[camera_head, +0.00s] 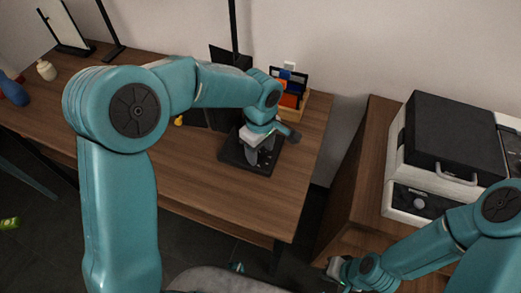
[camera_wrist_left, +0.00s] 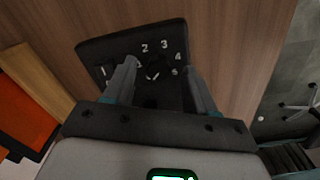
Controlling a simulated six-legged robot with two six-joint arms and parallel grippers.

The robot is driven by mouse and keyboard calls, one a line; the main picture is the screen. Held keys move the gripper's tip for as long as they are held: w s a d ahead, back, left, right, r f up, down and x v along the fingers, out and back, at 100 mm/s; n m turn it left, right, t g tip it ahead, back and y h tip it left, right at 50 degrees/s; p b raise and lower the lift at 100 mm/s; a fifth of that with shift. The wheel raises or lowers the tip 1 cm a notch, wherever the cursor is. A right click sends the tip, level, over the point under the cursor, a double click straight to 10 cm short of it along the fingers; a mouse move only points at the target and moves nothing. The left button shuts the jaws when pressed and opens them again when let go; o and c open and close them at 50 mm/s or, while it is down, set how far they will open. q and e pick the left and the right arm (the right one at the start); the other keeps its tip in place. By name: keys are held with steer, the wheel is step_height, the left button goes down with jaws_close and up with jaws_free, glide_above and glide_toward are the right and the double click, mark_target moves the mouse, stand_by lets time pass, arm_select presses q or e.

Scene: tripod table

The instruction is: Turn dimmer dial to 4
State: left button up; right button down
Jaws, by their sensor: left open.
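The dimmer is a flat black box (camera_head: 232,154) on the wooden table in the head view. In the left wrist view its black panel (camera_wrist_left: 92,50) carries white numerals, with 2, 3 and 4 readable in an arc. The dark round dial (camera_wrist_left: 153,73) sits below the numerals, partly hidden; its pointer setting cannot be read. My left gripper (camera_head: 258,158) is over the box, pointing down. In the left wrist view its open fingers (camera_wrist_left: 160,68) stand on either side of the dial, with no clear contact. My right gripper (camera_head: 340,270) is low at the bottom; its jaws are unclear.
A wooden organiser (camera_head: 303,104) with blue and orange items stands behind the box. A black lamp post (camera_head: 233,35) rises nearby. A white and black appliance (camera_head: 440,140) sits on a wooden cabinet at right. The table's front stretch (camera_head: 215,195) is clear.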

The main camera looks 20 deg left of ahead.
arm_select(q)
steer(key=shift+f, duration=0.25)
steer(key=shift+w+f, duration=0.1)
steer(key=shift+f, duration=0.05)
jaws_close()
steer(key=shift+m, duration=0.3)
